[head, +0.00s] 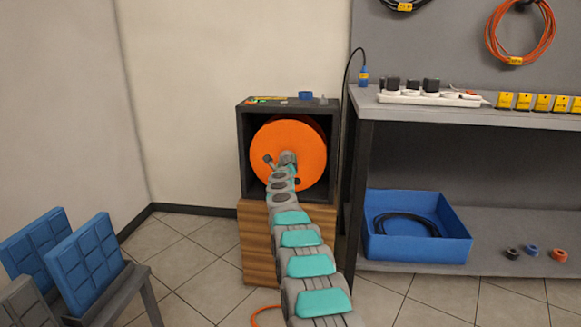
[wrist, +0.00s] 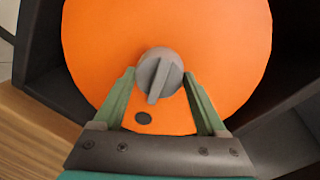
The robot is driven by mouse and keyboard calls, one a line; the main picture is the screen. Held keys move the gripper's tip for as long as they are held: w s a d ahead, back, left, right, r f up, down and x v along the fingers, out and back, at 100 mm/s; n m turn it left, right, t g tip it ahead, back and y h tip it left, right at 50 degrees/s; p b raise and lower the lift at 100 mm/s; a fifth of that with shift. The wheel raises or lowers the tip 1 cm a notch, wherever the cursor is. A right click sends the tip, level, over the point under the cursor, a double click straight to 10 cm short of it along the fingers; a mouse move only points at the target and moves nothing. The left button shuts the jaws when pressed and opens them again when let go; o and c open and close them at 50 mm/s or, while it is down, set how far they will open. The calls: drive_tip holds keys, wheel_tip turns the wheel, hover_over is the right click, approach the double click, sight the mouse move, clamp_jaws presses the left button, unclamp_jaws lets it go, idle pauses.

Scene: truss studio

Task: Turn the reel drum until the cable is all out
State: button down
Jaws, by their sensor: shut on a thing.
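The orange reel drum (head: 290,132) sits inside a dark open-fronted box (head: 243,150) on a wooden cabinet. It fills most of the wrist view (wrist: 105,40). A grey round knob with a raised ridge (wrist: 160,75) is on the drum's face, and a small dark round spot (wrist: 143,118) lies below it. My gripper (wrist: 160,76) has its two green fingers on either side of the knob, shut on it. In the head view my gripper (head: 287,161) is against the drum face and hides part of it. An orange cable (head: 266,313) lies on the floor; its full length is hidden.
Small items, including a blue one (head: 305,95), lie on the box top. A shelf bench (head: 470,117) at right holds a power strip (head: 430,98) and a blue bin (head: 415,248). Blue padded panels (head: 85,262) stand at lower left. Tiled floor is open between.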

drive_tip(key=shift+f+m+t+b, duration=0.1)
drive_tip(key=shift+m+t+b, duration=0.2)
drive_tip(key=shift+m+b, duration=2.8)
drive_tip(key=shift+f+m+t+b, duration=0.2)
drive_tip(key=shift+m+b, duration=0.95)
drive_tip(key=shift+m, duration=3.85)
drive_tip(key=shift+r+m+h, duration=0.2)
drive_tip(key=shift+m+h, duration=0.1)
unclamp_jaws()
drive_tip(key=shift+s+a, duration=0.1)
drive_tip(key=shift+a, duration=0.05)
